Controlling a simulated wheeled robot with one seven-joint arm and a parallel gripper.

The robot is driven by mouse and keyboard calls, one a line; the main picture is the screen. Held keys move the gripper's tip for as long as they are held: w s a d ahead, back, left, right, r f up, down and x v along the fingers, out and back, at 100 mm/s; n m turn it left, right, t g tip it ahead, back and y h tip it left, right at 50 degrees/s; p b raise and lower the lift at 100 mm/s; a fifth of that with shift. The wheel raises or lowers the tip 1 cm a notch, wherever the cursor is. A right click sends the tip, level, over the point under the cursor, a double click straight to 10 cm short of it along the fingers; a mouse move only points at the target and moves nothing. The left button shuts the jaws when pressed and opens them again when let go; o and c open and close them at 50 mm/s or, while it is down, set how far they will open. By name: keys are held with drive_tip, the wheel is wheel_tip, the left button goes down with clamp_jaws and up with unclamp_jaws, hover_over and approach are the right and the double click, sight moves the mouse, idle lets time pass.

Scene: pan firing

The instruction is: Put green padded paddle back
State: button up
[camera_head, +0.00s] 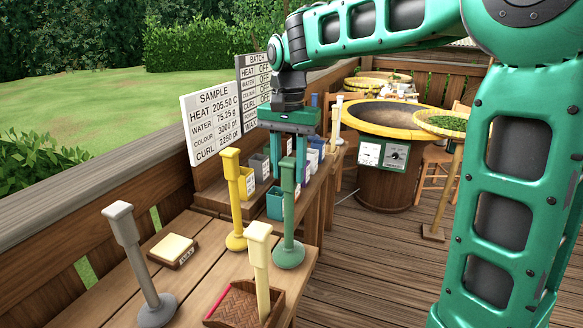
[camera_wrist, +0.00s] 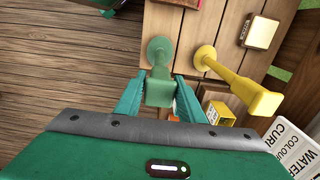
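The green padded paddle (camera_head: 289,205) is upright, with a square head, a thin stem and a round base. My gripper (camera_head: 288,160) reaches down from above, its fingers on either side of the paddle's head, apparently shut on it. In the wrist view the green head (camera_wrist: 160,93) fills the space between my fingertips (camera_wrist: 160,80), and the round base shows beyond it near the table's edge. The base is over the wooden table (camera_head: 205,275); I cannot tell whether it touches the top.
A yellow paddle (camera_head: 234,200) stands close by on the left. A grey paddle (camera_head: 140,265), a cream paddle (camera_head: 259,270) at a woven tray (camera_head: 232,305), and a small pad block (camera_head: 173,250) are nearer. Small bins (camera_head: 275,203) and a sample board (camera_head: 211,122) are behind.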

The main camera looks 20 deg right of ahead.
drive_tip(key=shift+o, duration=1.2)
drive_tip(key=r, duration=1)
drive_tip(key=shift+a+r, duration=0.35)
drive_tip(key=s+d+f, duration=1)
drive_tip(key=s+d, duration=0.3)
drive_tip(key=s+d+f+n, duration=0.1)
drive_tip(key=s+d+f, duration=0.1)
drive_tip(key=s+f, duration=0.4)
drive_tip(key=s+d+f+n, duration=0.1)
drive_tip(key=s+d+f, duration=0.2)
drive_tip(key=s+f, duration=0.3)
drive_tip(key=s, duration=0.4)
drive_tip(key=shift+s+d+f, duration=0.2)
drive_tip(key=shift+d+f, duration=0.05)
drive_tip(key=shift+f, duration=0.05)
